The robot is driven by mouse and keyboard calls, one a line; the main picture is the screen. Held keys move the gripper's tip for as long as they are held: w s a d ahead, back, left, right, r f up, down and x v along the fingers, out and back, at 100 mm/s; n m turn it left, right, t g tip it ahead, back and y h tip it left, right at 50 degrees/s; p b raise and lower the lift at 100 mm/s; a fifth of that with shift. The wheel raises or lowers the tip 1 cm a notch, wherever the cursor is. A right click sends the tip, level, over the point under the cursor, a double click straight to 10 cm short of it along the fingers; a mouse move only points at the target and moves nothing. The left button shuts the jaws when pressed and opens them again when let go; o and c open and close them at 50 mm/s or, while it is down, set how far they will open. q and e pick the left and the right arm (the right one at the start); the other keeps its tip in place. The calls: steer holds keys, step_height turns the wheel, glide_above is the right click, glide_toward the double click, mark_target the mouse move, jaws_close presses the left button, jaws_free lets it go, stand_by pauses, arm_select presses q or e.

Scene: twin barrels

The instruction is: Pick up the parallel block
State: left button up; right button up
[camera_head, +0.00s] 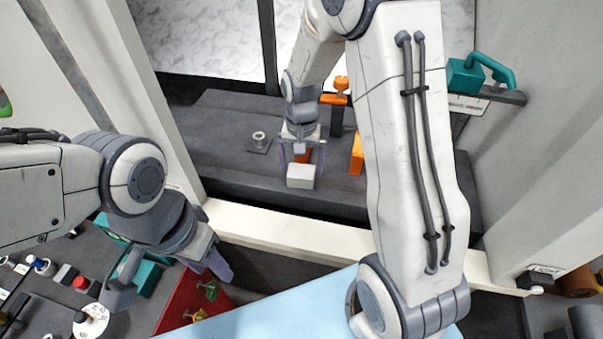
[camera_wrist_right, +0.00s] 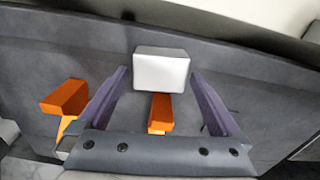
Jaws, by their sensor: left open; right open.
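The parallel block appears to be the pale grey rectangular block (camera_head: 301,176), lying at the front of the dark grey ledge. In the right wrist view, the block (camera_wrist_right: 162,70) sits between and just beyond the tips of my right gripper (camera_wrist_right: 160,74). That gripper is open, with a finger to each side and a visible gap; touching is not apparent. In the head view, my right gripper (camera_head: 302,158) is right behind the block. A small orange piece (camera_wrist_right: 160,113) lies between the fingers, closer to the palm. My left gripper (camera_head: 172,283) is open and empty at lower left.
Another orange block (camera_wrist_right: 65,98) stands beside the right gripper. A small metal cylinder (camera_head: 259,139) sits to the left on the ledge. A cream rail (camera_head: 290,237) runs before the ledge. A red tray (camera_head: 190,303) and a light blue surface (camera_head: 285,315) are nearer me.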

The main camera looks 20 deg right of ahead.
mark_target(301, 170)
steer(key=shift+f+p, duration=0.3)
steer(key=shift+f, duration=1.45)
steer(key=c, duration=1.5)
steer(key=shift+r, duration=0.1)
jaws_close()
steer(key=shift+w, duration=0.1)
